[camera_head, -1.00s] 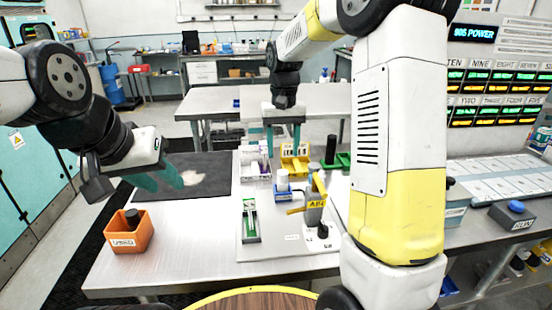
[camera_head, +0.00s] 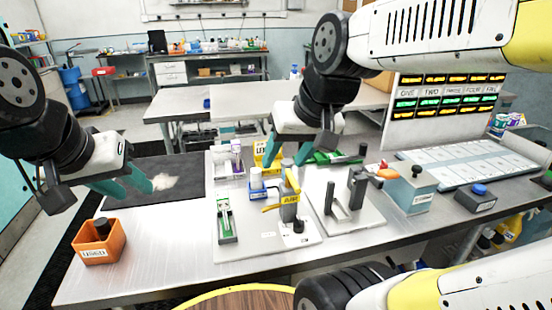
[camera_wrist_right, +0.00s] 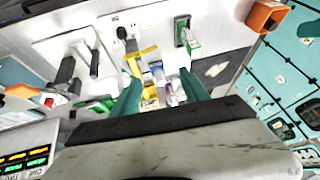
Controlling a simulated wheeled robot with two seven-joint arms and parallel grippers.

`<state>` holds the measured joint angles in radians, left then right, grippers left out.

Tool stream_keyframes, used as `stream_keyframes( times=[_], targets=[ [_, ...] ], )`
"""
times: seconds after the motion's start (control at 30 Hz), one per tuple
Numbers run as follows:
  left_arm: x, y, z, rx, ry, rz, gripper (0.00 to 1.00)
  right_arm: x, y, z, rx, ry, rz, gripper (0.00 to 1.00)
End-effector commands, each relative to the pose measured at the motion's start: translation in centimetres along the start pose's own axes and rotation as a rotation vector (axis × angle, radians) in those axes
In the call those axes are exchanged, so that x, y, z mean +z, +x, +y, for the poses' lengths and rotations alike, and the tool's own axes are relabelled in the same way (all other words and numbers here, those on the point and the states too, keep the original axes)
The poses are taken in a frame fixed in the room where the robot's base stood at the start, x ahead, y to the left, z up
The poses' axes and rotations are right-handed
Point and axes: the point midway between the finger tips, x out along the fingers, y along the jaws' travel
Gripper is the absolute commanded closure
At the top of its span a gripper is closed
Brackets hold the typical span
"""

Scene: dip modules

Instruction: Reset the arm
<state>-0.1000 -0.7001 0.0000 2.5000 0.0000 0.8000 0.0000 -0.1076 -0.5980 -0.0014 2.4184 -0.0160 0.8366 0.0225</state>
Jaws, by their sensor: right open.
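My right gripper (camera_head: 288,158) is above the back of the white work board (camera_head: 262,250), with its teal fingers apart. In the right wrist view its two fingers (camera_wrist_right: 168,92) stand apart with nothing held between them, the yellow holder and small vials showing beyond. My left gripper (camera_head: 138,188) hangs over the left part of the table near the dark mat, its teal fingers apart and nothing visible between them. My right arm (camera_head: 330,65) reaches in from the upper right.
An orange bin (camera_head: 98,254) marked USED stands at the front left. The board carries a yellow-handled tool (camera_head: 290,210), a green-and-white module (camera_head: 226,222) and a blue holder (camera_head: 257,192).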

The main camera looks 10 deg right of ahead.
Motion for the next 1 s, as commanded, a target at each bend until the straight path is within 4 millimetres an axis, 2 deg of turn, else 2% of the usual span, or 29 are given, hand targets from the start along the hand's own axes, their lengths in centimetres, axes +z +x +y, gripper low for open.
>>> stream_keyframes(
  times=[0.03, 0.2, 1.0],
  targets=[
    [0.0, 0.0, 0.0, 0.0, 0.0, 0.0, 0.64, 0.9, -0.2, 0.0, -0.003, -0.002, 0.022, 0.47],
    [0.0, 0.0, 0.0, 0.0, 0.0, 0.0, 0.64, 2.2, -0.3, -0.1, -0.008, -0.006, 0.055, 0.47],
    [0.0, 0.0, 0.0, 0.0, 0.0, 0.0, 0.64, 2.2, -0.3, -0.1, -0.008, -0.006, 0.057, 0.47]
  ],
)
